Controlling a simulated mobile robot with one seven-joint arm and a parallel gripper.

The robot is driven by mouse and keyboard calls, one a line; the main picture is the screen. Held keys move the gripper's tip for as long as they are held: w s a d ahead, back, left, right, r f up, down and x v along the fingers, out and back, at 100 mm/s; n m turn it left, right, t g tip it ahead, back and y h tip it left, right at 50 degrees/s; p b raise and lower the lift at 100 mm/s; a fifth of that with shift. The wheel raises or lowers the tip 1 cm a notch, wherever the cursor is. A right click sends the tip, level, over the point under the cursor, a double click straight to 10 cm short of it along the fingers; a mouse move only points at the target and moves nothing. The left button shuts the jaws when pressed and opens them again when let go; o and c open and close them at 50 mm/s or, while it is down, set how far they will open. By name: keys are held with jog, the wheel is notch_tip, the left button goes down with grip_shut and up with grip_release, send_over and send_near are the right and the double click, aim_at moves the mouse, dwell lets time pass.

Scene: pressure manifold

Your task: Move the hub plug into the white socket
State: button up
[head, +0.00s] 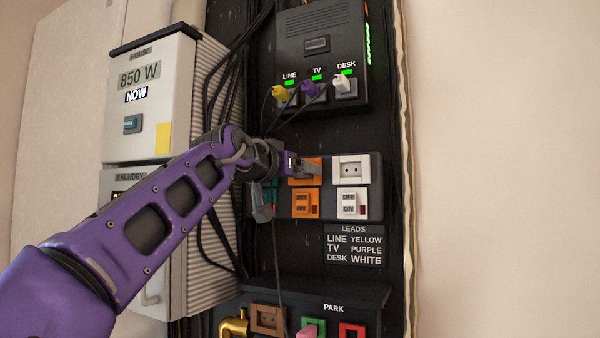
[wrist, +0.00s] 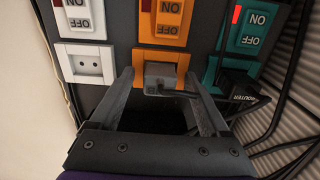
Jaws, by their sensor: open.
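A grey plug (wrist: 160,76) with a dark cord sits at the orange socket (wrist: 181,59) in the wrist view; I take it for the hub plug, though I can read no label on it. My gripper (wrist: 157,82) is open, with one finger on each side of this plug; contact is not clear. In the head view my gripper (head: 311,168) is in front of the orange socket (head: 305,181) and largely hides the plug. The white socket (head: 351,169) is empty, just right of the orange one; it is on the left in the wrist view (wrist: 86,66).
A black plug marked ROUTER (wrist: 237,88) is at the teal socket, close beside my gripper. Rocker switches (head: 353,203) adjoin the sockets. Dark cables (head: 226,90) hang on the left. A PARK shelf (head: 330,289) lies below, and a box with several leads (head: 318,50) above.

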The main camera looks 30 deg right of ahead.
dwell(0.3)
grip_shut()
dwell(0.3)
jog(key=shift+a+f, duration=0.1)
jog(key=shift+a, duration=0.05)
jog(key=shift+b+v, duration=0.8)
jog(key=shift+v, duration=2.05)
jog(key=shift+s, duration=0.1)
